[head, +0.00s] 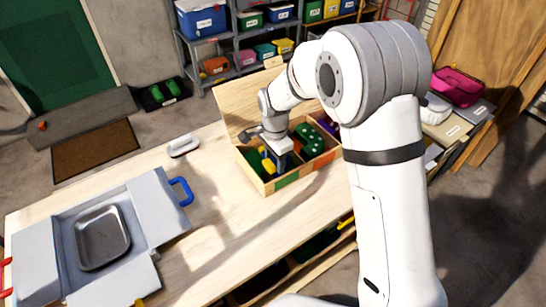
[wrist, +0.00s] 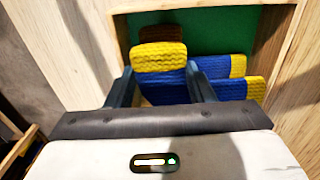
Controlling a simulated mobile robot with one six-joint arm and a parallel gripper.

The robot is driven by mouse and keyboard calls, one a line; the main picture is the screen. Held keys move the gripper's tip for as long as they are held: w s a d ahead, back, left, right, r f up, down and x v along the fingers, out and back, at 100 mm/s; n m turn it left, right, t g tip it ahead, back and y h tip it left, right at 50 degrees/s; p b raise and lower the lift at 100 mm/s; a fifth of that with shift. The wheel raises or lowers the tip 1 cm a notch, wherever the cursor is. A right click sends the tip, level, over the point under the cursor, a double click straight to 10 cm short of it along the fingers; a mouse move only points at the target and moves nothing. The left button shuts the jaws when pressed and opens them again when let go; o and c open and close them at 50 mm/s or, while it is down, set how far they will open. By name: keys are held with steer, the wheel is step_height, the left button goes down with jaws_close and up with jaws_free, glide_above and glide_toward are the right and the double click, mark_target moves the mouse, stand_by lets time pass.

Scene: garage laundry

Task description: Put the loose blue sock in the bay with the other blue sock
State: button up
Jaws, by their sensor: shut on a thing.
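My gripper (wrist: 162,88) is shut on a blue sock with a yellow end (wrist: 160,58), which stands up between its fingers. The other blue sock (wrist: 222,90), with yellow ends, lies in a green-floored bay (wrist: 215,30), just right of and beyond the held sock. The held sock is over or in this same bay; I cannot tell if it touches the floor. In the head view, my gripper (head: 274,158) reaches down into the near left bay of the open wooden box (head: 285,184). The sock's lower part is hidden by my gripper.
A bay to the right holds a green dotted item (head: 308,137), with something purple (head: 328,127) beyond it. The bay walls stand close around my gripper.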

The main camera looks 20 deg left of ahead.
steer(key=shift+s, duration=0.1)
steer(key=shift+f+b, duration=0.55)
steer(key=shift+f, duration=0.1)
steer(key=o, duration=1)
steer(key=shift+c, duration=0.2)
steer(key=shift+r, duration=0.1)
step_height(320, 180, up, 13)
